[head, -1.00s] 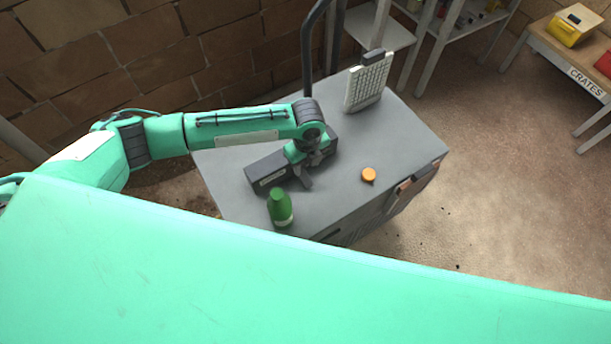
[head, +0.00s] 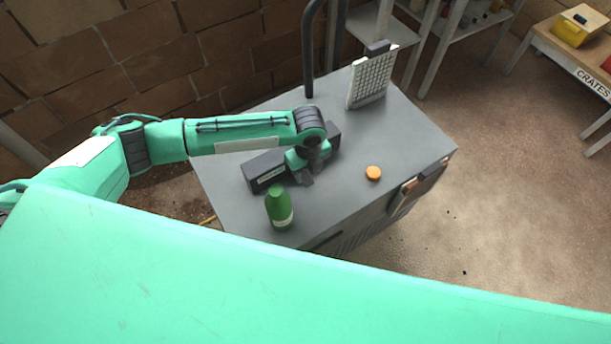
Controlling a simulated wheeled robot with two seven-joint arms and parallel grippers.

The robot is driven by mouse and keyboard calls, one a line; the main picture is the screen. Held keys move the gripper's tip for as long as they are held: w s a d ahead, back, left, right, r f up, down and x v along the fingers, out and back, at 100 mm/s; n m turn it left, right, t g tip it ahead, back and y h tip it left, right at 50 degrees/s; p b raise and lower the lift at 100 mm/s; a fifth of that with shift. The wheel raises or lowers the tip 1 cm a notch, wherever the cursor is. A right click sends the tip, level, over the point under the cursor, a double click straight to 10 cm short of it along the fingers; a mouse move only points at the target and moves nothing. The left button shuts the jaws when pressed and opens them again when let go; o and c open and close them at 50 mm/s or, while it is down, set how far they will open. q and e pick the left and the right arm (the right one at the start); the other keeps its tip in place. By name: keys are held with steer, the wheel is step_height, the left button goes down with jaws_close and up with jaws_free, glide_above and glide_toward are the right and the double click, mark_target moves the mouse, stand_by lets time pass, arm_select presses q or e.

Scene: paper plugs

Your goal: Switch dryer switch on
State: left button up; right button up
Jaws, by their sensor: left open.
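A dark grey box (head: 266,176) with a small pale label lies on top of the grey cabinet (head: 335,215). I cannot tell whether this box is the dryer, and no switch can be made out clearly. My left gripper (head: 306,179) is open and points down at the box's front right side, close to it. Its wrist and arm hide the middle of the box. I cannot tell whether the fingers touch it. My right gripper is out of view.
A green bottle (head: 279,208) stands at the cabinet's front left. A small orange round piece (head: 373,173) lies to the right of the gripper. A white gridded panel (head: 370,80) stands at the back. Open floor lies to the right.

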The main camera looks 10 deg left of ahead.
mark_target(308, 180)
arm_select(q)
steer(key=shift+f+b, duration=0.65)
steer(key=shift+f, duration=1.35)
steer(key=c, duration=0.6)
steer(key=shift+c, duration=0.2)
